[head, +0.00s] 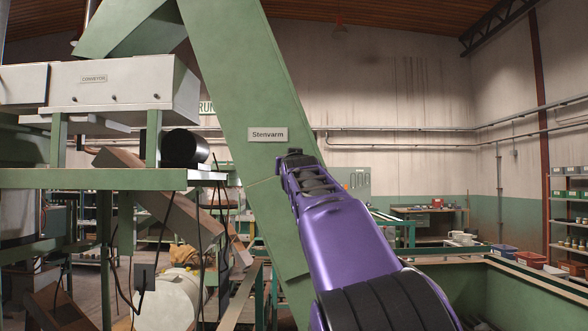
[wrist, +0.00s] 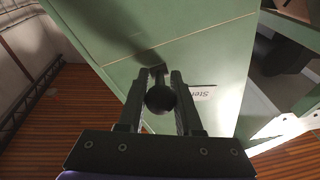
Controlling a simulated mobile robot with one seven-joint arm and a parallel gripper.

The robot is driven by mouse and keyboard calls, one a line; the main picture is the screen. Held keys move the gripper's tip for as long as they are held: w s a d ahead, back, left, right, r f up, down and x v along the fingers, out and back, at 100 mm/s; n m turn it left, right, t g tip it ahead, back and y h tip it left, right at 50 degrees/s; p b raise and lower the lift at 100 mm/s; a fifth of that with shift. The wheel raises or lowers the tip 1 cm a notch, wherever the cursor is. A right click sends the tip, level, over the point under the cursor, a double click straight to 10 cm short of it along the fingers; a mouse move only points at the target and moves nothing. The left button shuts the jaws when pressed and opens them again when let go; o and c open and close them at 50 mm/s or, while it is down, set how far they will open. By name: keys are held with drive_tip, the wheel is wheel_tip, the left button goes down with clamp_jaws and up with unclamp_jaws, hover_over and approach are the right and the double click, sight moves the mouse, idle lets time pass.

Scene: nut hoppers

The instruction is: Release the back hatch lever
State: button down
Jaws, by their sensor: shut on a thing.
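The lever's round dark knob (wrist: 160,98) shows in the wrist view, with a short stem running up to the green sloping chute (wrist: 125,45). My gripper (wrist: 159,78) is shut on the knob, one finger on each side of it. In the head view my gripper (head: 295,155) is at the front face of the chute (head: 228,75), just below and right of the "Stenvarm" sign (head: 268,134). My arm and gripper hide the lever there. The hatch itself cannot be made out.
A green platform (head: 100,179) with a grey-white box (head: 125,88) and a black cylinder (head: 184,148) stands at the left. A green-walled bin (head: 520,300) lies at the lower right. A workbench (head: 430,210) and shelves (head: 568,205) stand farther back.

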drive_tip(key=shift+s+a+r+m+g+h+p, duration=0.1)
drive_tip(key=shift+r+m+g+h+p, duration=0.3)
drive_tip(key=shift+r+g+h+p, duration=0.25)
drive_tip(key=shift+f+g, duration=0.15)
drive_tip(key=shift+g, duration=0.1)
drive_tip(key=shift+a+r+m+g+h+p, duration=0.1)
drive_tip(key=shift+r+m+g+h+p, duration=0.1)
drive_tip(key=shift+m+g+h+p, duration=0.4)
